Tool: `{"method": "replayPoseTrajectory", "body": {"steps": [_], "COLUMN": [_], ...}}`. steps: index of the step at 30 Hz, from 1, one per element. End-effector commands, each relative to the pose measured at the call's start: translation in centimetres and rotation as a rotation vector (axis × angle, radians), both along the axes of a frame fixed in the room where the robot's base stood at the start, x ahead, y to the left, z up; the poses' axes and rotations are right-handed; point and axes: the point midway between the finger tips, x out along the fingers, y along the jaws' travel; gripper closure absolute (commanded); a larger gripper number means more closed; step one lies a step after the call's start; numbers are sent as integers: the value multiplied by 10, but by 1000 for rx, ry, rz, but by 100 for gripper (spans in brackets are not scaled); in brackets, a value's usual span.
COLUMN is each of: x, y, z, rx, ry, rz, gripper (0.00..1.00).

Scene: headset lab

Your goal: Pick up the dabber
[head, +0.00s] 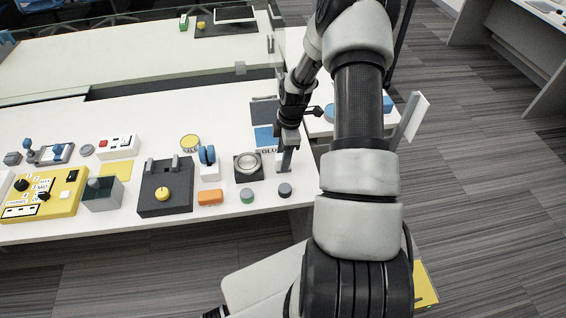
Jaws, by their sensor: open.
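I cannot tell for certain which of the small items is the dabber. Near my gripper (284,165) lie a small grey round piece (285,190), a green round piece (247,195) and an orange block (210,197). A blue pad with partly hidden lettering, "GLU" (264,136), lies just behind and left of the gripper. My gripper points down at the right end of the white table (110,225). It is open, and no held object can be made out. The fingers partly hide the surface behind them.
A dark box with a round dial (248,165), a blue-topped white stand (208,160), a black box with a yellow knob (163,190) and a yellow panel (45,196) stand to the left.

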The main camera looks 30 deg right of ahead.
Motion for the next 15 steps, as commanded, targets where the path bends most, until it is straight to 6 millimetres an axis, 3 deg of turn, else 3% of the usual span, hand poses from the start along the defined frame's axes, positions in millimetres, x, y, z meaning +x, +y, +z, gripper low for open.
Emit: {"method": "replayPoseTrajectory", "body": {"steps": [10,15], "x": [1,1], "y": [0,0], "z": [-8,-8], "rx": [-2,-1], "ry": [-2,-1], "rz": [0,-1], "gripper": [53,82]}}
